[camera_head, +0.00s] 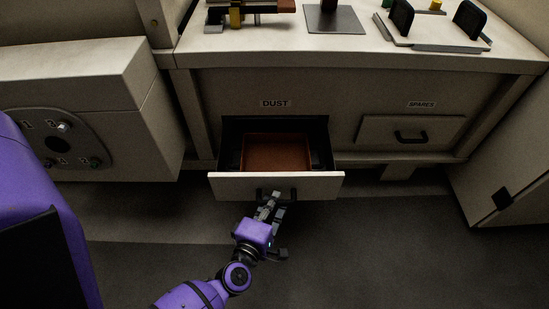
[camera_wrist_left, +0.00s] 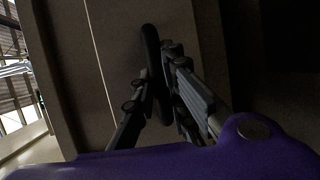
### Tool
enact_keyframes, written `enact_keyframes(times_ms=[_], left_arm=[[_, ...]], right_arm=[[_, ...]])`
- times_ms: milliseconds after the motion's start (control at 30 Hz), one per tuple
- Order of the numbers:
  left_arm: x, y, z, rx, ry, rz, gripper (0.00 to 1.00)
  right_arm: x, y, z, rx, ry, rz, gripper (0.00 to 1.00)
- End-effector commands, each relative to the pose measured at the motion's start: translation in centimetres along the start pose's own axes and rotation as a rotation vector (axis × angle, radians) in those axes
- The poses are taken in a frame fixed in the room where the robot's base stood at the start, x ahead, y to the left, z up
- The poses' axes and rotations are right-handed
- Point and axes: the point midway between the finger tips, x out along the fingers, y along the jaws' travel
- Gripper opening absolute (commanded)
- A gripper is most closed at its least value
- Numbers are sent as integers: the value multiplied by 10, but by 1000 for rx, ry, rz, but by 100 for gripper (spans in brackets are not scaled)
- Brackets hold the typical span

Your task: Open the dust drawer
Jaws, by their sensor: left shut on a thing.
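The dust drawer (camera_head: 224,185), under the DUST label (camera_head: 275,104), is pulled partway out of the cabinet. Its brown inner tray (camera_head: 277,154) shows and looks empty. My left gripper (camera_head: 269,203) comes from below at the drawer's front and is shut on the dark drawer handle (camera_head: 288,194). In the left wrist view the gripper's fingers (camera_wrist_left: 158,95) lie on both sides of the dark curved handle (camera_wrist_left: 150,45). My right gripper is not in either view.
A closed drawer (camera_head: 380,130) labelled SPARES sits to the right. The worktop (camera_head: 270,50) above carries several fixtures. A pale box with a round dark plate (camera_head: 70,140) stands at left. A pale cabinet (camera_head: 515,160) stands at right. Dark floor (camera_head: 390,240) in front is clear.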

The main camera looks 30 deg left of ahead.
Motion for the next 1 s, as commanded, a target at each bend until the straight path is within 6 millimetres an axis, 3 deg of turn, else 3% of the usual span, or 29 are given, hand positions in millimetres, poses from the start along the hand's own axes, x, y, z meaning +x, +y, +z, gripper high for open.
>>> enact_keyframes(times_ms=[533,567,700,1000], left_arm=[[-5,1,2,-5,1,4,0],[-5,1,2,-5,1,4,13],[-5,1,2,-3,1,4,31],[-6,0,2,-1,0,2,31]], right_arm=[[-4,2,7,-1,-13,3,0],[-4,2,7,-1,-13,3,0],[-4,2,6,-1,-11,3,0],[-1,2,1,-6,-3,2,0]])
